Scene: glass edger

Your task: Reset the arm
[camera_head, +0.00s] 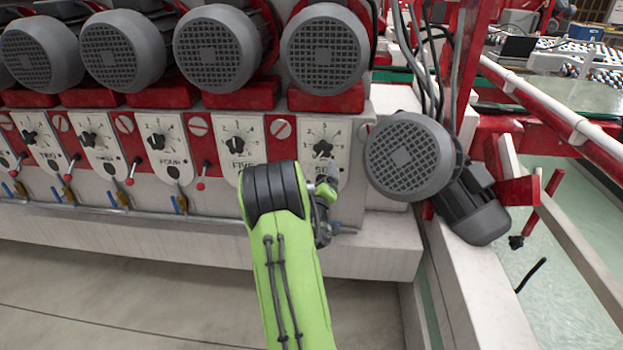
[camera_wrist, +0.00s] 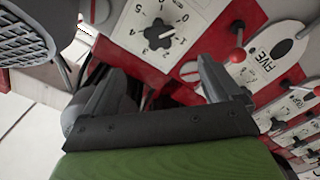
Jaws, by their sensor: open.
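My green arm (camera_head: 290,285) reaches up from the bottom of the head view toward the machine's row of dial plates. Its dark wrist end is close to the rightmost dial plate and partly covers it. In the wrist view my gripper (camera_wrist: 165,85) is open, with its two grey fingers apart and nothing between them. Beyond the fingertips are a red panel and a white dial plate (camera_wrist: 150,35) with a black star-shaped knob (camera_wrist: 160,37). That knob (camera_head: 322,149) also shows in the head view. I cannot tell whether the fingers touch the panel.
Several grey motors (camera_head: 325,48) stand above the dial plates. A tilted grey motor (camera_head: 410,157) is close to the right of my wrist. Small red-tipped levers (camera_head: 201,185) stick out between the plates. The floor (camera_head: 120,295) at the lower left is clear.

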